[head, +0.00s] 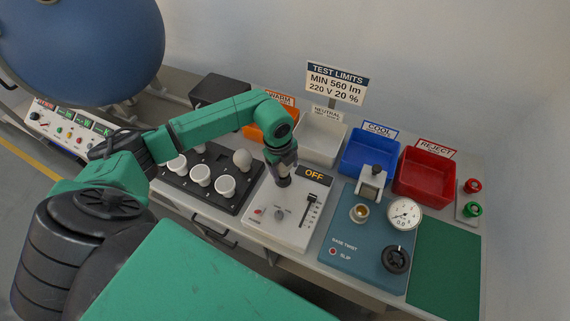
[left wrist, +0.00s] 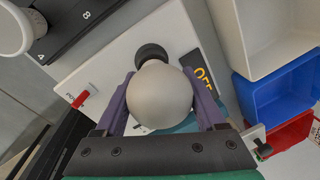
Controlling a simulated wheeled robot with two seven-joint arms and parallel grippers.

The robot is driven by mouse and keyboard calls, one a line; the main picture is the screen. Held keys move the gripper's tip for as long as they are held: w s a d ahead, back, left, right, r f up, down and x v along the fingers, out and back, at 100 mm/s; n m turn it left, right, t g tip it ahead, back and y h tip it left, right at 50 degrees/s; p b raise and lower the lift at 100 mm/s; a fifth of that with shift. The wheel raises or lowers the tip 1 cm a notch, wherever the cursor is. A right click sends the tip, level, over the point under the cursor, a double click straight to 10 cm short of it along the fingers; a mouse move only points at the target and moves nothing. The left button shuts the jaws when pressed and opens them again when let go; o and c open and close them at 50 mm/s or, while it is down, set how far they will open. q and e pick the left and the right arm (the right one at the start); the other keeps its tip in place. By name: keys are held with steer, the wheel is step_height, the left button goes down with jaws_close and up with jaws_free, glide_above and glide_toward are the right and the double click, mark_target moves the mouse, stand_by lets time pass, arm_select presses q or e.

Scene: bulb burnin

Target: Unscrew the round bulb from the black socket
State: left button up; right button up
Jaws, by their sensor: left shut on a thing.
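The round bulb (left wrist: 160,97) is pale grey and sits between the purple fingers of my left gripper (left wrist: 160,82) in the left wrist view. The fingers touch it on both sides, so the gripper is shut on it. The black socket (left wrist: 151,53) shows just beyond the bulb, on the white test panel. In the head view my left gripper (head: 284,165) points down over the black socket (head: 284,182) and mostly hides the bulb. Whether the bulb's base is still in the socket is hidden. My right gripper is not in view.
The white panel (head: 262,228) has a slider and an OFF sign (head: 314,175). A black bulb tray (head: 235,204) stands to its left, holding several bulbs. Orange, white, blue (head: 357,165) and red (head: 412,189) bins stand behind. A blue base-twist tester (head: 342,270) is at right.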

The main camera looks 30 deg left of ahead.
arm_select(q)
steer(key=n, duration=0.3)
steer(key=n+y+p, duration=0.1)
steer(key=n, duration=0.3)
steer(key=shift+w+a+r, duration=0.15)
steer(key=shift+r, duration=0.05)
steer(key=shift+n+p, duration=0.35)
steer(key=shift+n, duration=0.55)
steer(key=shift+w+a+f+n, duration=0.1)
steer(key=shift+f+n, duration=0.05)
steer(key=shift+n, duration=0.35)
steer(key=o, duration=1.2)
steer(key=shift+o, duration=0.2)
